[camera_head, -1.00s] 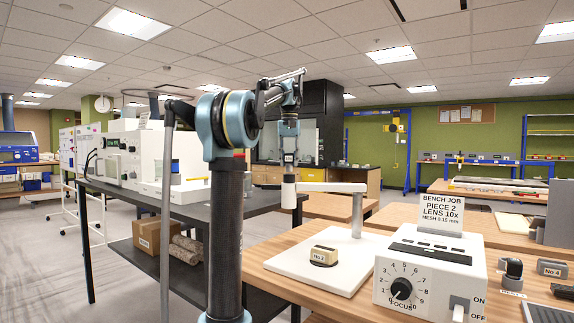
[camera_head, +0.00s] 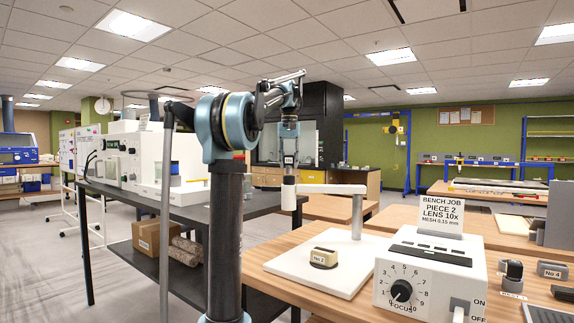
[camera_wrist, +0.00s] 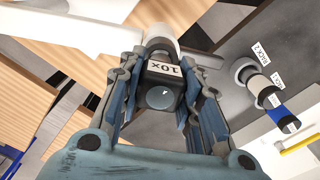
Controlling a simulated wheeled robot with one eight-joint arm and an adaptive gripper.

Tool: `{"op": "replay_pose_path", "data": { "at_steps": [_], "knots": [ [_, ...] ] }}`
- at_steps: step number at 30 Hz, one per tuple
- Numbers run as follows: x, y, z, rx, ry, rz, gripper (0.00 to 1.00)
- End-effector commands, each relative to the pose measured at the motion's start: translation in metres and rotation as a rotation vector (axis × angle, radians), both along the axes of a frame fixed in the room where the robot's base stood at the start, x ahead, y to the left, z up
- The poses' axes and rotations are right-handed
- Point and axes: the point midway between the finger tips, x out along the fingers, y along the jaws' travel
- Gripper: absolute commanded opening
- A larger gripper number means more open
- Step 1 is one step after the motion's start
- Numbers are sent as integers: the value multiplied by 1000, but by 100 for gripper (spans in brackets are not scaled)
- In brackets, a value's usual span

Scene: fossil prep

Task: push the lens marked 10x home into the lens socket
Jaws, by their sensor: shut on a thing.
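The dark lens (camera_wrist: 161,97) with a white 10x label is between the fingers of my gripper (camera_wrist: 162,105) in the wrist view. My gripper is shut on it. In the head view my gripper (camera_head: 289,163) points down above the white upright tube (camera_head: 289,193) at the end of the stand's arm. In the wrist view that tube (camera_wrist: 163,38) lies just beyond the lens, in line with it. The socket itself is hidden behind the lens and fingers, so I cannot tell how deep the lens sits.
The stand's white base plate (camera_head: 290,271) holds a piece marked No 3 (camera_head: 324,258). A focus control box (camera_head: 428,280) with a job card (camera_head: 430,213) stands to the right.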

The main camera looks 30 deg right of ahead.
Motion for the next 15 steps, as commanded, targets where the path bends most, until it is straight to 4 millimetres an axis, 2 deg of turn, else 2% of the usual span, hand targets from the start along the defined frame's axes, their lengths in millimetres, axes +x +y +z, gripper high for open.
{"op": "replay_pose_path", "data": {
  "at_steps": [15],
  "knots": [
    [0, 0, -7, 0, 0, 0, 0]
  ]
}}
